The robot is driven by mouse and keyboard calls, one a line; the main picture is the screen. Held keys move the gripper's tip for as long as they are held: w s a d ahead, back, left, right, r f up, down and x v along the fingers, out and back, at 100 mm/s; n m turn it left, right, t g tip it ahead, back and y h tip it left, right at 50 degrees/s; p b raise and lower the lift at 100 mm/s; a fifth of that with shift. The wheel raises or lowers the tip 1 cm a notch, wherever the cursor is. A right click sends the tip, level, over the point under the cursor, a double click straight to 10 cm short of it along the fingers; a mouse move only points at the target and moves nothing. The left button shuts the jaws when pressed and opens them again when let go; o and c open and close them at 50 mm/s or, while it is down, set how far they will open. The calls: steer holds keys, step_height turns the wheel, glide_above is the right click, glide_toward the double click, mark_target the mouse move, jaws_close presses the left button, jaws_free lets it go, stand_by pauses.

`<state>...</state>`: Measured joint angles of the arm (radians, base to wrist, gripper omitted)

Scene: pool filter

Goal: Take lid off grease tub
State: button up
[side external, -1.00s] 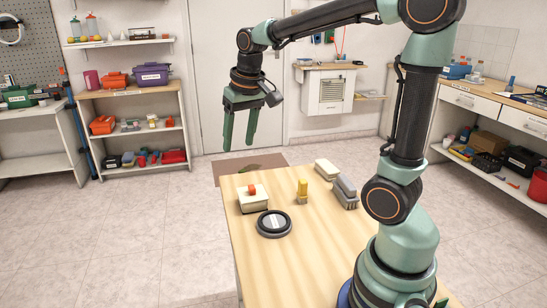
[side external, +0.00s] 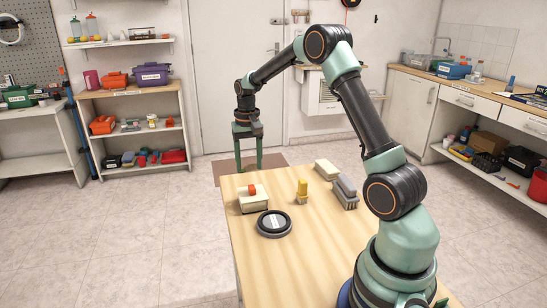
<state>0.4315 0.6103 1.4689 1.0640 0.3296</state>
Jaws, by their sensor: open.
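A cream box-shaped tub (side external: 253,203) with a small orange-red knob (side external: 252,189) on top sits at the far left of the wooden table (side external: 300,265). A low round black piece with a pale top (side external: 273,223) lies flat just in front of it. I cannot tell for certain which of these is the grease tub; the cream one looks lidded. My gripper (side external: 249,166) points down with its two green fingers apart and empty. In the picture it is just above and behind the cream tub, not visibly touching it.
A yellow-topped piece (side external: 302,191) stands right of the cream tub. A grey brush-like block (side external: 345,193) and a cream block (side external: 326,169) lie farther right. The table's front left is clear. Shelves and a counter stand well away.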

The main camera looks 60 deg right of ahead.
mark_target(251, 185)
step_height(251, 185, down, 7)
steer(key=shift+s+f, duration=0.15)
steer(key=shift+f, duration=0.05)
jaws_close()
stand_by(0.3)
